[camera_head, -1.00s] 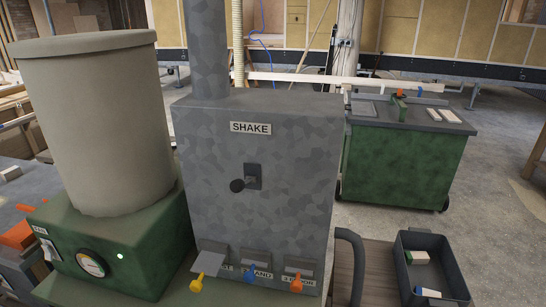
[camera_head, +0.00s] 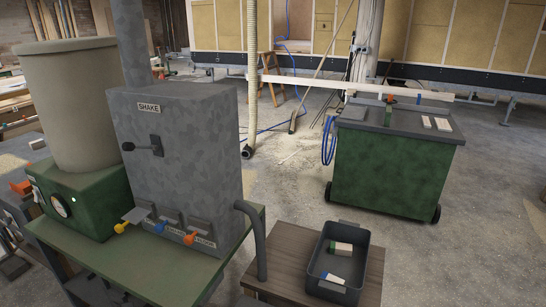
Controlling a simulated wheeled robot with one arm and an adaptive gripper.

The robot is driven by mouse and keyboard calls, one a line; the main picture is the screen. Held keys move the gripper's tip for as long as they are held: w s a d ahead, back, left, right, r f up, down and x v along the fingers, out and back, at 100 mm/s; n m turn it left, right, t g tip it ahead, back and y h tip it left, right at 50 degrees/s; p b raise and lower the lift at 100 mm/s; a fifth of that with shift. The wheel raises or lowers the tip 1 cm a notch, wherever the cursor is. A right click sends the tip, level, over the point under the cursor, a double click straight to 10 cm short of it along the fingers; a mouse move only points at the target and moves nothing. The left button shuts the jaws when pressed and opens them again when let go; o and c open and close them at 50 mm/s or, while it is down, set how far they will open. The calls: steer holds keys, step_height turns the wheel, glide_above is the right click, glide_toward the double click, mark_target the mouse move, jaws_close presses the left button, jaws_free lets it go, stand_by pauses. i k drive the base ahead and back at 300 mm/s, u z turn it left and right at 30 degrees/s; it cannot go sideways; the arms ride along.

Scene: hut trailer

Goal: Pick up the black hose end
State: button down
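A cream ribbed hose (camera_head: 252,70) hangs down behind the grey SHAKE machine. Its black hose end (camera_head: 247,151) rests at the floor, just right of the machine, with a dark round opening. A second dark end piece (camera_head: 293,125) sits on the floor to its right, at the foot of a thin slanted pole (camera_head: 322,62). A thick dark grey hose (camera_head: 259,245) also bends down from the side of the machine. My gripper is not in view.
The grey SHAKE machine (camera_head: 185,150) stands on a green table (camera_head: 130,265) at left. A low brown table (camera_head: 290,255) carries a dark bin (camera_head: 318,275). A green wheeled cart (camera_head: 390,170) stands at right. Open concrete floor (camera_head: 285,180) lies between them.

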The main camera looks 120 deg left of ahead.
mark_target(247, 150)
steer(key=i, duration=1.4)
steer(key=u, duration=3.1)
steer(key=i, duration=5.65)
steer(key=u, duration=2.05)
